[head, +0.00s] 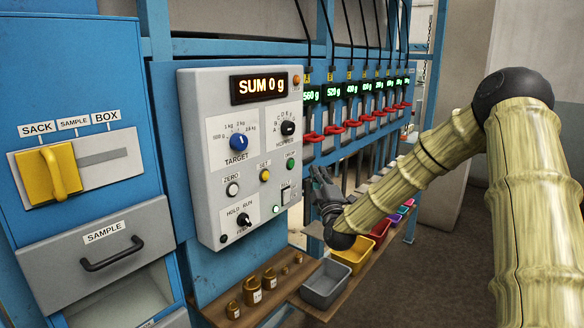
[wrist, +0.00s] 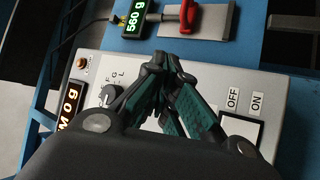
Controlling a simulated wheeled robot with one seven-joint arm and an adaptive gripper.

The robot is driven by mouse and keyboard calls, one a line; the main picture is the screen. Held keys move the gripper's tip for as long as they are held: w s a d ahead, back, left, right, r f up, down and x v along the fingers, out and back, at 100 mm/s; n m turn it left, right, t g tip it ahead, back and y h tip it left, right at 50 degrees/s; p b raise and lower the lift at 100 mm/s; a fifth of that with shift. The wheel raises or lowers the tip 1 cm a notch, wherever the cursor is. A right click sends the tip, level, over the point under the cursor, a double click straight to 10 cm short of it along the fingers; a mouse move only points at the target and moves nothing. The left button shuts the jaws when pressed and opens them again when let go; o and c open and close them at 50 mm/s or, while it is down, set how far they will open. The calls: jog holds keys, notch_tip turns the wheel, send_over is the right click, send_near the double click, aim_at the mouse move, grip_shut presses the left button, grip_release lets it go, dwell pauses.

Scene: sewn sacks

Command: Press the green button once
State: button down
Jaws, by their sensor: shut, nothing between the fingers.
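The grey control panel (head: 208,140) stands upright on the blue frame, its display reading SUM 0 g. The green button (head: 291,164) is a small round one on the panel's right side, above a rocker switch and right of the yellow button (head: 265,175). My gripper (head: 314,172) is shut and empty, just right of the green button in the head view; the gap to the panel is hard to judge. In the wrist view my gripper (wrist: 167,62) points at the panel (wrist: 215,82), between the hopper knob (wrist: 108,95) and the OFF/ON switch. The green button is hidden there.
Several red-handled scale units (head: 313,136) hang in a row behind. The panel also carries a target knob (head: 238,143), a zero button (head: 232,189) and a hold/run knob (head: 243,220).

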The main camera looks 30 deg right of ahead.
aim_at(291, 164)
jog(key=shift+w+a+b, duration=0.25)
jog(key=shift+w+a, duration=0.1)
jog(key=shift+w, duration=0.45)
jog(key=shift+w+a+b, duration=0.2)
jog(key=shift+w+a, duration=0.1)
jog(key=shift+w, duration=0.5)
jog(key=shift+w+a+b, duration=0.25)
jog(key=shift+w+a, duration=0.1)
jog(key=shift+w, duration=0.45)
jog(key=shift+w+a, duration=0.1)
jog(key=shift+w+a+b, duration=0.15)
jog(key=shift+w+b, duration=0.15)
jog(key=shift+w+a, duration=0.15)
jog(key=shift+w, duration=0.25)
dwell(0.5)
jog(key=shift+s, duration=0.15)
dwell(0.3)
jog(key=shift+s+d, duration=0.3)
jog(key=shift+s, duration=0.35)
